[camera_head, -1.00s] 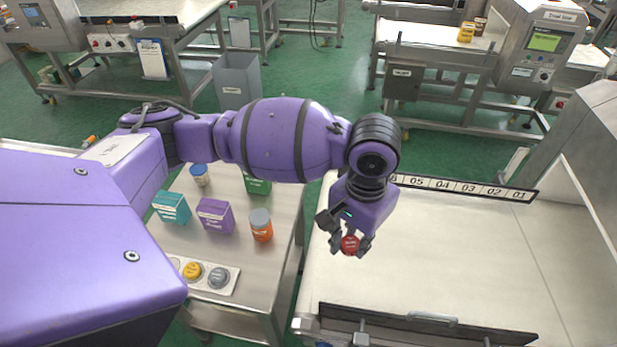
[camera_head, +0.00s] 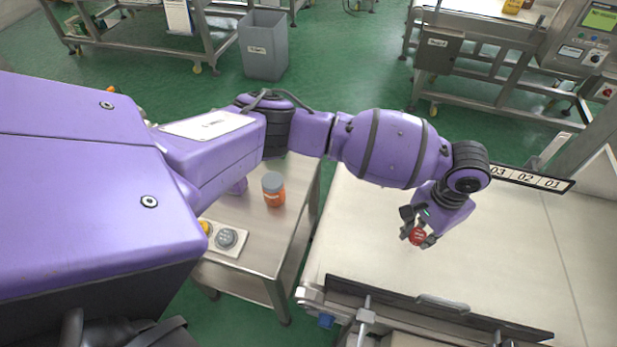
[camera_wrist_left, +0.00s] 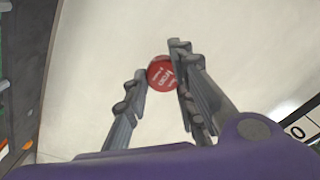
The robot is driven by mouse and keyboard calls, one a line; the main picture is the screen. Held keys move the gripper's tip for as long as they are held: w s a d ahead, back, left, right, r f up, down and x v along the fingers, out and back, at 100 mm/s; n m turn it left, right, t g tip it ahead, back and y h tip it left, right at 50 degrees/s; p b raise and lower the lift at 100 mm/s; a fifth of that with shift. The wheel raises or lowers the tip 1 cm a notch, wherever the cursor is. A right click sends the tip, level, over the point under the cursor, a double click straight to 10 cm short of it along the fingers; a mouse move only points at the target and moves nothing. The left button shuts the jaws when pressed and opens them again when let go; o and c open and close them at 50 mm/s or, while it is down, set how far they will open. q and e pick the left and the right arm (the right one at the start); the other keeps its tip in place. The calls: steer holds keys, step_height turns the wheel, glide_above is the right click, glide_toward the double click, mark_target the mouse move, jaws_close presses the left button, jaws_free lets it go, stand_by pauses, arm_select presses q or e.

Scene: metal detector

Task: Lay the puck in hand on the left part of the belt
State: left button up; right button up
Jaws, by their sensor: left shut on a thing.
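A red puck (camera_head: 417,237) with white lettering is held between the fingers of my left gripper (camera_head: 417,233). The gripper is shut on it above the pale belt (camera_head: 370,245), in from the belt's left edge. The red puck (camera_wrist_left: 162,73) also shows in the left wrist view, between the fingertips of the left gripper (camera_wrist_left: 160,78), with the belt's bare surface (camera_wrist_left: 90,70) behind it. I cannot tell the exact height of the puck above the belt. My right gripper is not in view.
A dark rail (camera_head: 400,305) runs along the near belt edge. A numbered strip (camera_head: 540,181) lies along the far edge. The belt surface is clear.

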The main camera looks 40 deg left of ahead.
mark_target(419, 239)
arm_select(q)
steer(key=shift+w+d+f, duration=0.15)
steer(key=shift+w+f, duration=0.3)
steer(key=shift+w, duration=0.05)
steer(key=shift+w+f+b, duration=0.1)
steer(key=shift+f+b, duration=0.2)
steer(key=shift+f, duration=1.45)
steer(key=shift+f, duration=0.2)
steer(key=o, duration=0.9)
steer(key=shift+o, duration=0.2)
steer(key=shift+r, duration=0.1)
step_height(419, 239, up, 12)
steer(key=shift+r+p, duration=0.2)
steer(key=shift+p, duration=0.45)
